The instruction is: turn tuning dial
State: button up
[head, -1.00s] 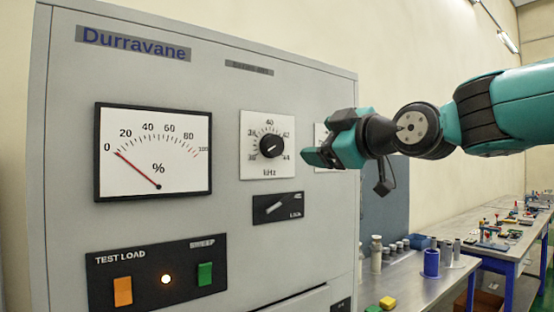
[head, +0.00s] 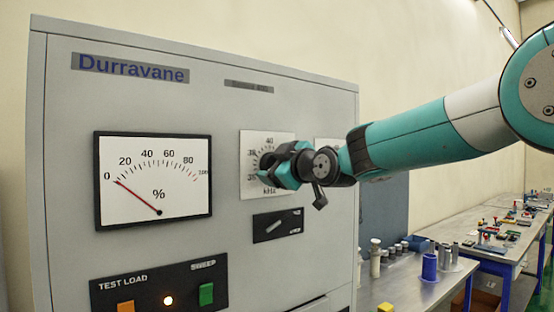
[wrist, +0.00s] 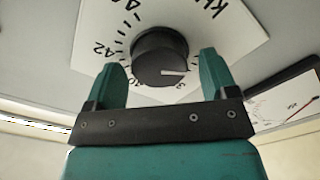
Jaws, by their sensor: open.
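The tuning dial is a round black knob (wrist: 160,56) with a white pointer line, on a white kHz scale plate (wrist: 85,45) in the wrist view. In the head view the plate (head: 255,146) shows on the grey cabinet front, and my gripper hides the knob. My gripper (wrist: 165,75) is open, with one teal finger on either side of the knob's near part. I cannot tell whether the fingers touch it. In the head view my gripper (head: 275,170) is in front of the plate.
The percent meter (head: 153,180) has its red needle near 0. Below are a black switch plate (head: 278,225), an orange button (head: 126,307), a lit lamp (head: 168,300) and a green button (head: 206,294). A bench (head: 415,290) with small items stands right of the cabinet.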

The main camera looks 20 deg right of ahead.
jog(key=c, duration=0.9)
jog(key=shift+f+m+b, duration=0.1)
jog(key=shift+m+b, duration=0.3)
jog(key=shift+b, duration=0.15)
jog(key=shift+d+m+b, duration=0.2)
jog(key=shift+m+b, duration=3.6)
jog(key=shift+m, duration=2.7)
jog(key=shift+r, duration=0.2)
